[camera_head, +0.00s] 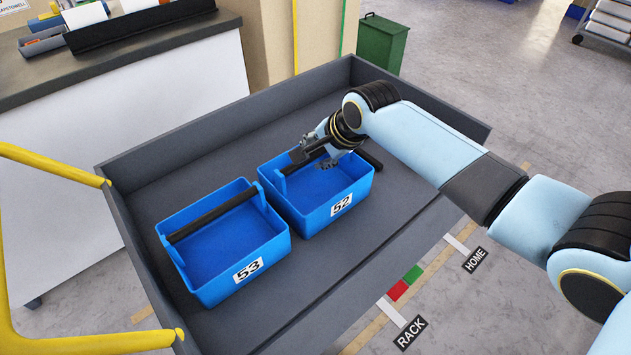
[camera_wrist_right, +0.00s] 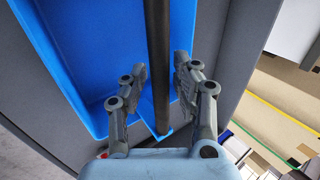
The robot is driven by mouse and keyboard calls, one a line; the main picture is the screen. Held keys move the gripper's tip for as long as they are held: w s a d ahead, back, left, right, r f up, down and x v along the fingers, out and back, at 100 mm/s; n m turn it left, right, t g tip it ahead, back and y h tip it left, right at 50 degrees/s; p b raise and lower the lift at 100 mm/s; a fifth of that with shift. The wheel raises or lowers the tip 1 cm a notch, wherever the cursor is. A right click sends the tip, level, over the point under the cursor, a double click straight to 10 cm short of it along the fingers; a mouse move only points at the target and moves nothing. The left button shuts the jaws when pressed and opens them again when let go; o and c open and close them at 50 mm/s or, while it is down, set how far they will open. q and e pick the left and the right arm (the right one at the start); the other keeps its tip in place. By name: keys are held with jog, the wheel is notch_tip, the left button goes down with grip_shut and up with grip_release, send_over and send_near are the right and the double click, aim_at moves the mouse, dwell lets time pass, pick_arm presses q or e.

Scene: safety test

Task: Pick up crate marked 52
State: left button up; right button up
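The blue crate marked 52 (camera_head: 318,213) stands upright in a dark grey tray-like cart (camera_head: 375,235), with its label on the front wall. Its dark bar handle (camera_wrist_right: 157,40) runs across the top. My right gripper (camera_head: 316,152) is over this crate at the handle. In the right wrist view its two fingers are spread, one on each side of the bar, with gaps between. The gripper hides part of the handle in the head view. My left gripper is not in view.
A blue crate marked 53 (camera_head: 225,272) stands close to the left of crate 52. The cart has raised side walls. A workbench (camera_head: 130,70) is at the back left, a green bin (camera_head: 382,45) behind. Yellow rails (camera_head: 50,165) are at the left.

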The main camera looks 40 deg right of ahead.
grip_shut()
